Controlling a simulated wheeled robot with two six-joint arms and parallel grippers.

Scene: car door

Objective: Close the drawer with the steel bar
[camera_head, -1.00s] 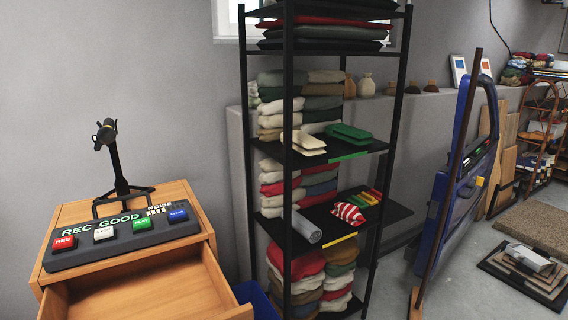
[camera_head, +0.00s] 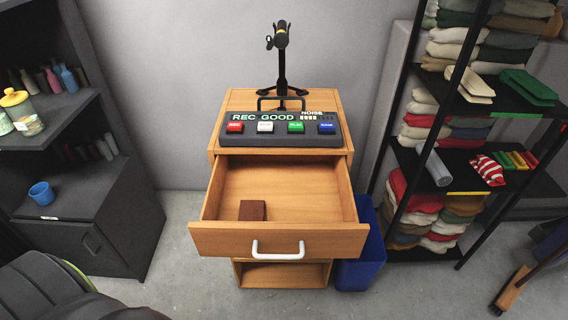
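The wooden cabinet (camera_head: 235,100) stands against the wall in the middle of the head view. Its top drawer (camera_head: 225,239) is pulled well out and has a white curved handle (camera_head: 278,251) on its front. A small brown block (camera_head: 252,210) lies inside the drawer near the front left. A control box (camera_head: 280,128) with red, white, green and blue buttons sits on the cabinet top. Neither of my grippers is in view. I cannot make out the steel bar; no handle other than the white one shows on the drawer.
A dark shelf unit (camera_head: 95,215) with a blue cup (camera_head: 41,192) stands at left. A blue bin (camera_head: 362,262) is right of the cabinet, beside a black rack (camera_head: 408,160) of folded cloths. A dark chair-like object (camera_head: 50,290) fills the lower left. Floor before the cabinet is clear.

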